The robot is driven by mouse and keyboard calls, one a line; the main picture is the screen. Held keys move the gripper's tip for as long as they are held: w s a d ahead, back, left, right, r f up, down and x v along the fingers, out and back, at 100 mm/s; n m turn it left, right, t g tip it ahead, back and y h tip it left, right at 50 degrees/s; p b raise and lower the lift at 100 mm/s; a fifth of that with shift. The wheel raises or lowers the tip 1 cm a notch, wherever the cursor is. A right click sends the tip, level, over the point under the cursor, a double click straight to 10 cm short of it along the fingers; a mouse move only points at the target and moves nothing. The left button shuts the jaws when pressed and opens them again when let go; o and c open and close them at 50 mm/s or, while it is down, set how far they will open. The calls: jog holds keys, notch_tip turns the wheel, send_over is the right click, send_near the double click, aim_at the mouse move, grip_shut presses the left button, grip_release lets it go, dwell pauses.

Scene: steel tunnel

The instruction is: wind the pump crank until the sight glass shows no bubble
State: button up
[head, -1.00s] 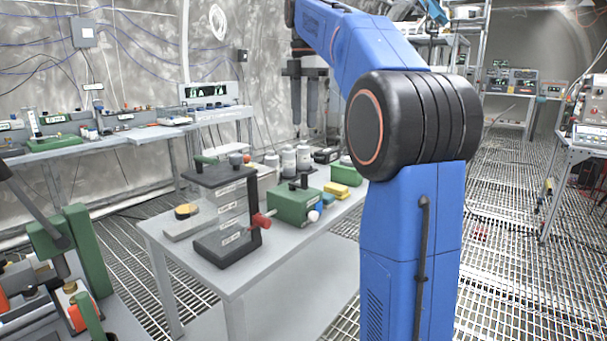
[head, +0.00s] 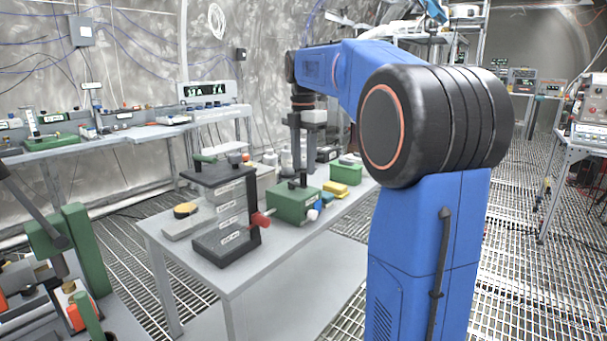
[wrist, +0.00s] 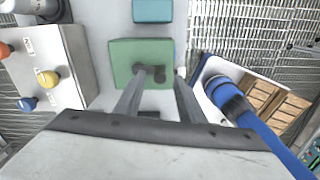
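A green box (head: 291,204) stands on the grey table, with a dark crank handle (head: 303,180) upright on its top; I take it for the pump. My gripper (head: 304,160) points down just above or behind the box, its two fingers apart. In the wrist view, the green box (wrist: 125,52) lies beyond the fingers, and the dark crank (wrist: 158,75) shows between the fingertips of my gripper (wrist: 161,73). I cannot tell whether a finger touches the crank. A white-ended fitting (head: 313,215) sticks out of the box's front. I cannot make out the sight glass or a bubble.
White jars stand behind.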

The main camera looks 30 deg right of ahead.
aim_at(303, 172)
jog(key=shift+f, duration=1.8)
jog(key=shift+c, duration=0.4)
grip_shut()
